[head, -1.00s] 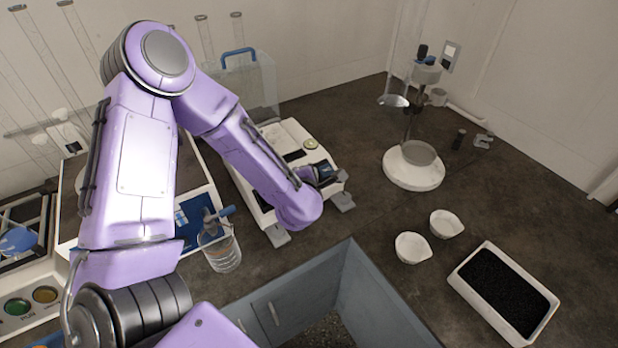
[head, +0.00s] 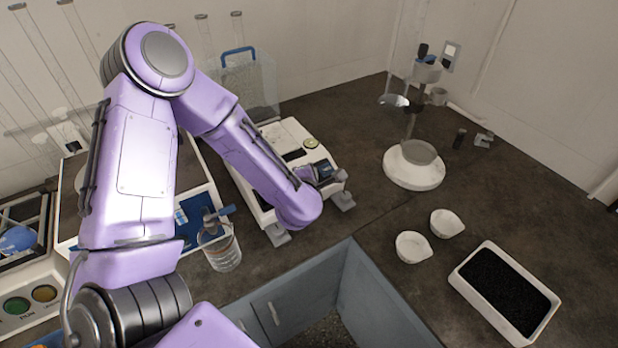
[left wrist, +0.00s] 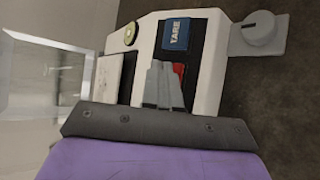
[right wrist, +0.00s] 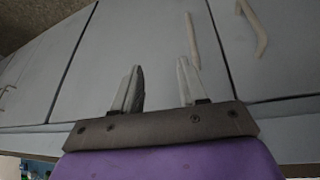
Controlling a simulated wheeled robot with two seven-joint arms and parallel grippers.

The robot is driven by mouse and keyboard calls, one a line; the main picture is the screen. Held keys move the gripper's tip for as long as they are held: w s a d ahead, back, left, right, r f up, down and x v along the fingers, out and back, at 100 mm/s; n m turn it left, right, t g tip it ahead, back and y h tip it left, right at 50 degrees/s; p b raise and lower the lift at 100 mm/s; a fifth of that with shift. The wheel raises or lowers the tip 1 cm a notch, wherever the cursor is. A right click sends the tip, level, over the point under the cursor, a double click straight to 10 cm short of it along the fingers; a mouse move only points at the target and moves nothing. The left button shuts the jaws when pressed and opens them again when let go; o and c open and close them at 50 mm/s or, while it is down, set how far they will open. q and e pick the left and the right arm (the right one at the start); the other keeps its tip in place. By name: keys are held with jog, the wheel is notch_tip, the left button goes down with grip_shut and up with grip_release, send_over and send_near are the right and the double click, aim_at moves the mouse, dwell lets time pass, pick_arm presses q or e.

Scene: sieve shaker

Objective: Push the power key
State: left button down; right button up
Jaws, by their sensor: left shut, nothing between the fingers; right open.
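The balance (head: 289,133) is a white bench unit under my left arm in the head view. In the left wrist view its white body (left wrist: 207,75) carries a blue key marked TARE (left wrist: 176,35) and a red key (left wrist: 179,71), which I take as the power key. My left gripper (left wrist: 164,72) is shut and empty, its grey fingertips over the key panel, covering most of the red key. I cannot tell whether they touch it. My right gripper (right wrist: 159,67) is open and empty in front of grey cabinet doors (right wrist: 130,35).
A clear bottle (head: 222,250) stands left of the balance, near my left arm. A glass-sided box (head: 250,85) is behind it. Two white bowls (head: 413,246), a tray of black grains (head: 505,290) and a white-based stand (head: 414,168) are to the right.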

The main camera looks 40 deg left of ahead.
pick_arm(q)
jog(key=shift+w+a+f, duration=0.1)
jog(key=shift+a+f, duration=0.1)
jog(key=shift+f, duration=0.25)
dwell(0.5)
jog(key=shift+d+r+p, duration=0.3)
jog(key=shift+r, duration=0.4)
jog(key=shift+r, duration=0.1)
jog(key=shift+d+r+p, duration=0.15)
jog(key=shift+r+p, duration=0.2)
jog(key=shift+p, duration=0.1)
jog(key=r+p, duration=0.1)
jog(key=s+d+r+p, duration=0.1)
jog(key=r, duration=0.1)
jog(key=d+r+p, duration=0.1)
jog(key=shift+s+r, duration=0.15)
jog(key=shift+r, duration=0.1)
